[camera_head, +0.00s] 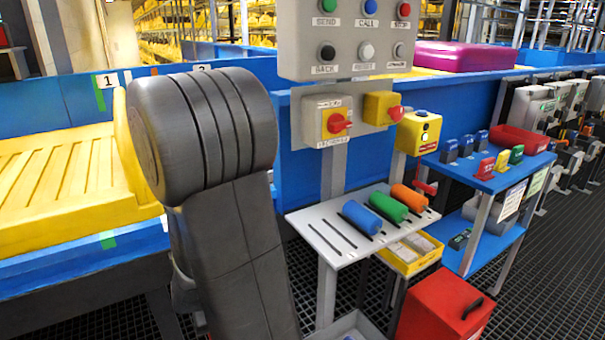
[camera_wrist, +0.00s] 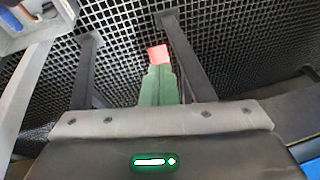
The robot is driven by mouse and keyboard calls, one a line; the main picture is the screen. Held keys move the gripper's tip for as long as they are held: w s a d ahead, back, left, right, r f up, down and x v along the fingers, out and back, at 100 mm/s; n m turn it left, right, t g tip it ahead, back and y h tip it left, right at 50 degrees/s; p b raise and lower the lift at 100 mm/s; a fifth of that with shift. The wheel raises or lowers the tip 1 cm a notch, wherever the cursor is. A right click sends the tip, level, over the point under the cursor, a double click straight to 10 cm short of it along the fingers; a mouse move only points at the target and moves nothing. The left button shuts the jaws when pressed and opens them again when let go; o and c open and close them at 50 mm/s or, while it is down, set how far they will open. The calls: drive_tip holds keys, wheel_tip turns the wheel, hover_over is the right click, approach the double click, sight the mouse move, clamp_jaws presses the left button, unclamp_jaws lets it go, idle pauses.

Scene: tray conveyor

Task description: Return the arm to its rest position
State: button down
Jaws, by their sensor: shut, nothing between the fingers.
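My arm (camera_head: 225,190) stands dark grey in the foreground of the head view, with a thick rounded joint at the top and a link running down out of the frame. My gripper does not show in the head view. In the wrist view my gripper (camera_wrist: 158,56) has green fingers with reddish tips, closed together in the middle with nothing between them. It is over the dark floor grating (camera_wrist: 125,50). My arm hides part of the blue conveyor side behind it.
A yellow tray (camera_head: 70,185) lies on the blue conveyor (camera_head: 50,110) at left. A grey button panel (camera_head: 345,38) stands right of my arm. Below are a pale shelf (camera_head: 318,238) with coloured cylinders and a red box (camera_head: 445,305). A blue stand (camera_head: 485,178) is farther right.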

drive_tip(key=w+a+r+p, duration=0.1)
drive_tip(key=w+r+p, duration=0.1)
drive_tip(key=r+p, duration=0.6)
drive_tip(key=w+a+r+g+p, duration=0.1)
drive_tip(key=w+r+p, duration=0.1)
drive_tip(key=r+p, duration=0.7)
drive_tip(key=shift+w+a+h, duration=0.25)
drive_tip(key=shift+w+h, duration=0.15)
drive_tip(key=shift+d, duration=0.1)
